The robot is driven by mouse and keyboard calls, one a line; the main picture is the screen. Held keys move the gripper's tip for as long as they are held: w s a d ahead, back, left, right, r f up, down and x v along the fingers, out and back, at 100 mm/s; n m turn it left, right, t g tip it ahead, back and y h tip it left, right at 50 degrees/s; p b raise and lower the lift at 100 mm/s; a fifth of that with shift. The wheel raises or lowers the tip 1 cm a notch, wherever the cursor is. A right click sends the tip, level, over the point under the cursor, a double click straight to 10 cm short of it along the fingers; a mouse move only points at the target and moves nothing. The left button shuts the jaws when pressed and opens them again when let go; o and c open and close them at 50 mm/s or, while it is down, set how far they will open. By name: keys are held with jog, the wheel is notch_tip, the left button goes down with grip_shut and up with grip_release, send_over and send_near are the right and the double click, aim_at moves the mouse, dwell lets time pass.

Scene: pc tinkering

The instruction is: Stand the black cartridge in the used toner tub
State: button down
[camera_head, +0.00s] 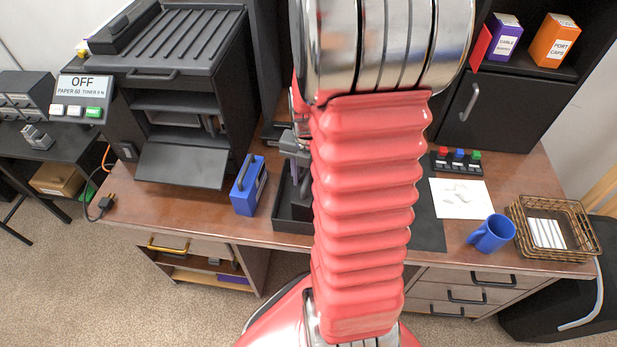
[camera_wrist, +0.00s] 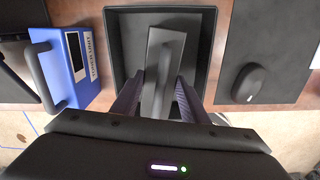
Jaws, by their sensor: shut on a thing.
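The black cartridge (camera_wrist: 163,58) is a dark grey-black block with a raised handle strip. In the wrist view it stands between the two dark purple fingers of my gripper (camera_wrist: 158,98), which is shut on it. The used toner tub (camera_wrist: 203,52) is a square black open tub around and beneath the cartridge. Whether the cartridge touches the tub floor cannot be told. In the head view the tub (camera_head: 290,226) shows left of my red arm, which hides its right part. Part of my gripper (camera_head: 297,165) shows above it there; the cartridge is mostly hidden.
A blue unit with a handle (camera_head: 248,187) stands just left of the tub; it also shows in the wrist view (camera_wrist: 66,62). A black mouse (camera_wrist: 247,83) lies on a dark mat to the right. The open printer (camera_head: 185,110) stands at the back left. A blue mug (camera_head: 492,234) is at right.

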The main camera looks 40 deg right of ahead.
jog(key=c, duration=1)
grip_release()
jog(key=shift+r, duration=4.5)
notch_tip(320, 180, up, 14)
jog(key=shift+f, duration=0.15)
